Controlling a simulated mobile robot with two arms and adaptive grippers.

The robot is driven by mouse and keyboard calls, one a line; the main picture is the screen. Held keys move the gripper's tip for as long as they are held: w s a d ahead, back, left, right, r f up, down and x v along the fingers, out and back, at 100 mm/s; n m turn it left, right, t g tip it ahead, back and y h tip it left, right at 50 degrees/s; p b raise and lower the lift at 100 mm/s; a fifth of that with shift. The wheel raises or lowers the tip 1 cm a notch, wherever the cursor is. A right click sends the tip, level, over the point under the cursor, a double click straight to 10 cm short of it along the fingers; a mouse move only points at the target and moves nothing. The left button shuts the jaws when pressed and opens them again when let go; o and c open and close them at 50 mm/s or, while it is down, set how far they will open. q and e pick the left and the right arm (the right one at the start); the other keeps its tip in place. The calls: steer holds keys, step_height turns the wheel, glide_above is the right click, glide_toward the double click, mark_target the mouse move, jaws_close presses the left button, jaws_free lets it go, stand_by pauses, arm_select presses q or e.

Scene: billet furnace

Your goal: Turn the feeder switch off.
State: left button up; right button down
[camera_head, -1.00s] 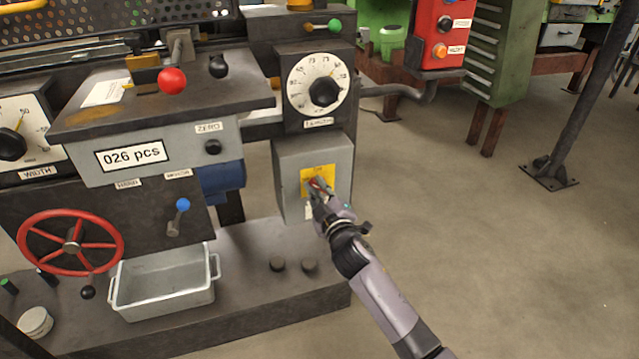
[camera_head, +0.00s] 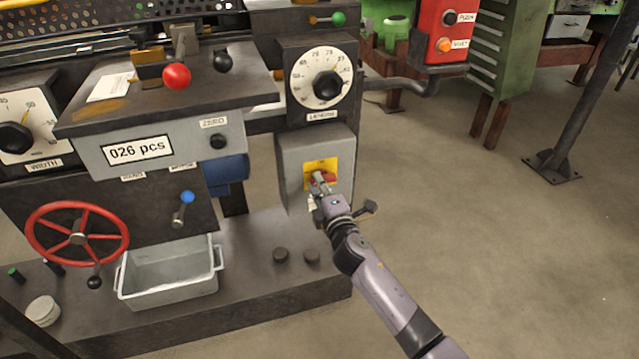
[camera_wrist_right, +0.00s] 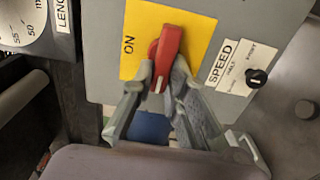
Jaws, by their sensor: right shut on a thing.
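The feeder switch is a red handle (camera_head: 327,178) on a yellow plate (camera_head: 321,164), on the front of a grey box (camera_head: 294,160) under the length dial. In the right wrist view the red handle (camera_wrist_right: 168,45) stands nearly upright, with "ON" printed to its left on the yellow plate (camera_wrist_right: 190,28). My right gripper (camera_head: 319,182) is at the switch; its fingers (camera_wrist_right: 163,82) lie either side of the handle's lower end and are shut on it. The fingers partly hide the handle in the head view. My left gripper is not in view.
A SPEED label with a small black knob (camera_wrist_right: 256,78) sits beside the switch. The length dial (camera_head: 327,85) is above. A grey tray (camera_head: 168,285) and red handwheel (camera_head: 78,238) are left. The floor on the right (camera_head: 450,220) is clear.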

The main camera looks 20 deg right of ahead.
stand_by(0.5)
steer(key=c, duration=1.6)
jaws_free()
steer(key=s, duration=1.2)
steer(key=shift+d, duration=0.15)
steer(key=shift+f, duration=0.1)
